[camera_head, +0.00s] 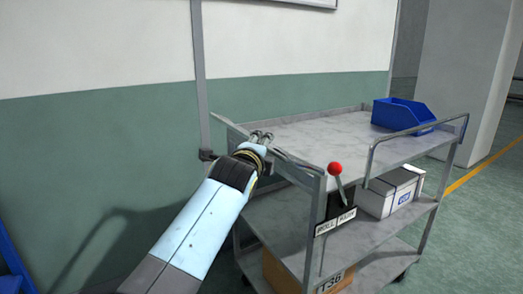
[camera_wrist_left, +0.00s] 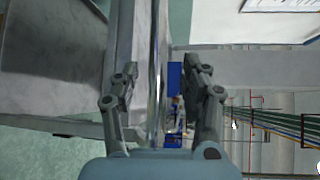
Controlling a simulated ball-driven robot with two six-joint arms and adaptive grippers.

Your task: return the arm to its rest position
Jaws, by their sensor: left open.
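My left arm (camera_head: 205,225) reaches up from the bottom of the head view. Its gripper (camera_head: 262,136) is at the near left edge of the grey metal trolley (camera_head: 300,127). In the left wrist view my left gripper (camera_wrist_left: 163,66) shows two grey fingers spread apart, with nothing held between them. A shiny metal bar (camera_wrist_left: 157,80) runs through the gap between the fingers in that view; I cannot tell how far beyond them it is. My right gripper is in neither view.
A blue bin (camera_head: 402,114) stands on the trolley's far right top. A red-knobbed lever (camera_head: 335,170) rises at the near corner. A white box (camera_head: 390,192) is on the middle shelf. The wall (camera_head: 110,165) is behind and left. The trolley top is mostly clear.

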